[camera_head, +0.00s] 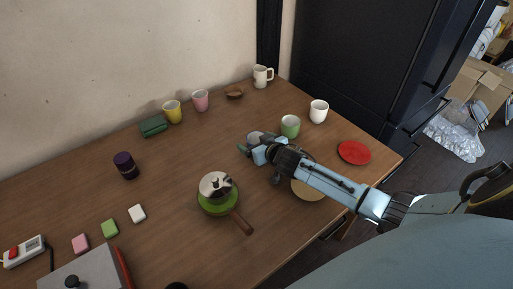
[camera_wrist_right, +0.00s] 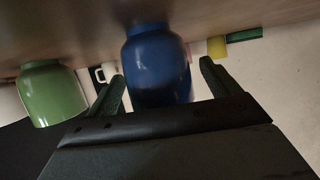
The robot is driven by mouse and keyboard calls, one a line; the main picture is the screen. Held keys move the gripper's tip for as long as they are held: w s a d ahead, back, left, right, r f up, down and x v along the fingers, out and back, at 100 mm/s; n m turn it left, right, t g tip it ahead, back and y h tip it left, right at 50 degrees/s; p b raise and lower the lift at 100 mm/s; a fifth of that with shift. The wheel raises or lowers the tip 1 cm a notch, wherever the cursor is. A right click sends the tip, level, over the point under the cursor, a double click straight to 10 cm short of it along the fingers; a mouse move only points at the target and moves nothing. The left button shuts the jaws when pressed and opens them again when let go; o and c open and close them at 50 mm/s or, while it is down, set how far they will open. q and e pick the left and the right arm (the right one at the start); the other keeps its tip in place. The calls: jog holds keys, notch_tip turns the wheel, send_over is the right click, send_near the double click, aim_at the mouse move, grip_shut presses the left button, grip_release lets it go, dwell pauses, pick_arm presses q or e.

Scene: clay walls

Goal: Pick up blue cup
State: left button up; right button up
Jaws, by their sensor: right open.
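The blue cup (camera_wrist_right: 157,62) stands between the two open fingers of my right gripper (camera_wrist_right: 160,82) in the wrist view, which shows the table along the top. Both fingers are spread, one on each side of the cup, and I cannot tell whether either touches it. In the head view, the right gripper (camera_head: 252,150) is low over the table, and the cup (camera_head: 255,136) is mostly hidden behind it, with only a greyish top part showing. My left gripper is not in view.
A green cup (camera_head: 290,126) stands close right of the gripper, with a white cup (camera_head: 319,111) beyond. A red plate (camera_head: 354,152) lies farther right. A lidded green pan (camera_head: 217,196) is front left. Yellow (camera_head: 172,112) and pink (camera_head: 200,101) cups stand near the wall.

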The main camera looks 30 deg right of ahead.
jog(key=c, duration=1.1)
